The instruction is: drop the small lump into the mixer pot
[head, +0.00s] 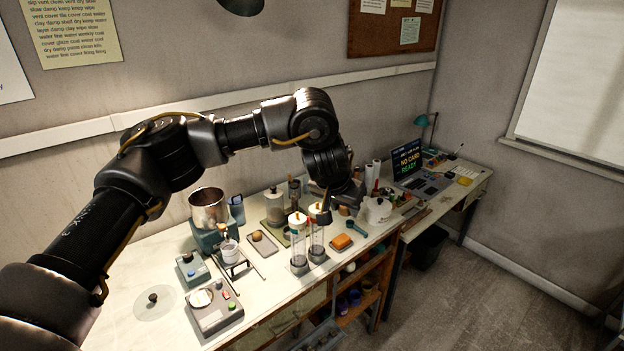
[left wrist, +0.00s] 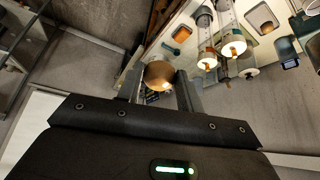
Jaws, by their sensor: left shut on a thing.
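My left gripper (head: 343,207) hangs over the back right of the bench, right of the two clear cylinders. It is shut on a rounded brown lump (left wrist: 158,74), which shows between the fingers in the left wrist view. In the head view the lump (head: 344,211) is small and partly hidden by the fingers. The mixer pot (head: 208,208) is an open metal pot on a teal base at the left of the bench, well apart from my gripper. Its inside is only partly visible. My right gripper is not in view.
Two upright clear cylinders (head: 298,245) stand between my gripper and the pot. A small tray (head: 262,243), an orange block (head: 341,241), a white kettle-like vessel (head: 378,210) and a scale (head: 213,307) crowd the bench. A dark lump (head: 152,297) lies on a pale disc at the front left.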

